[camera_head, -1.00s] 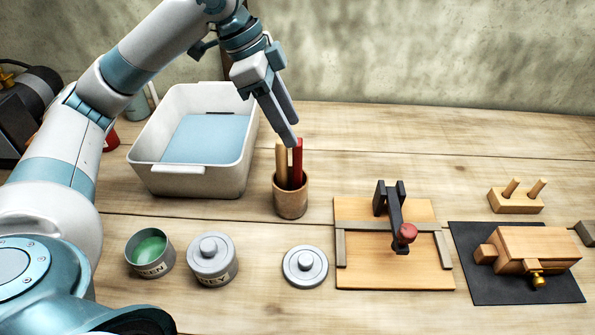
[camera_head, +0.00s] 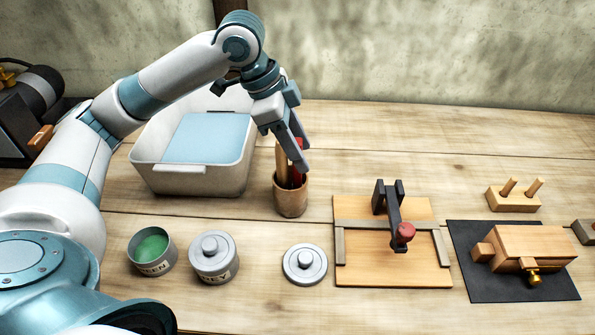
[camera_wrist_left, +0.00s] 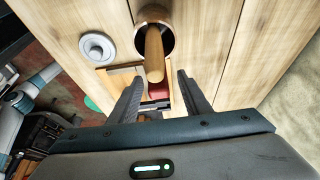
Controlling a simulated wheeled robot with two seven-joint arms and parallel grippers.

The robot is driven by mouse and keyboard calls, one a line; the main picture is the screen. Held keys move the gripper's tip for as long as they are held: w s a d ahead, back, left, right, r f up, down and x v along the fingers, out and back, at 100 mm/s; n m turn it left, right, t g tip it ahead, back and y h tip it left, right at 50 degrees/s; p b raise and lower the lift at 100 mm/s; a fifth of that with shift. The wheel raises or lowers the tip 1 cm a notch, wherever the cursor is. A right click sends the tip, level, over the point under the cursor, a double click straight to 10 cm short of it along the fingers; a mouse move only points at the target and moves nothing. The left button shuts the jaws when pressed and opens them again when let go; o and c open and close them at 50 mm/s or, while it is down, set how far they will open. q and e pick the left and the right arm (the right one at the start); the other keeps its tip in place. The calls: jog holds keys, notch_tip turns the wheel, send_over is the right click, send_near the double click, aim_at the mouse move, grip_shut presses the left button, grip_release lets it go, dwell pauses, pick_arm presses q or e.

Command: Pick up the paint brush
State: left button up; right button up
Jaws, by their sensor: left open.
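A wooden cup (camera_head: 290,196) stands on the bench in the head view and holds upright handles. One is a tan wooden handle (camera_head: 281,165), the other a red one (camera_head: 298,147), partly hidden by my gripper. I cannot tell which is the paint brush, as no bristles show. My left gripper (camera_head: 302,166) points down at the handles, just above the cup. In the left wrist view a wooden handle (camera_wrist_left: 154,52) rises from the cup (camera_wrist_left: 154,14) towards the space between my open, apart fingers (camera_wrist_left: 160,77). My right gripper is not in view.
A white tub (camera_head: 205,180) stands left behind the cup. A green paint tin (camera_head: 152,248), a lidded grey tin (camera_head: 213,257) and a loose lid (camera_head: 305,264) lie in front. A clamp board (camera_head: 390,270) and a wooden block on a dark mat (camera_head: 478,286) are right.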

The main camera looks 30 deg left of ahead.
aim_at(297, 175)
pick_arm(q)
jog(key=x, duration=0.2)
jog(key=p+x, duration=0.1)
jog(key=shift+s+a+f, duration=0.1)
jog(key=shift+s+a, duration=0.1)
jog(key=shift+s, duration=0.05)
jog(key=shift+w+d+f, duration=0.15)
jog(key=shift+d+f, duration=0.05)
jog(key=shift+f, duration=0.35)
grip_shut()
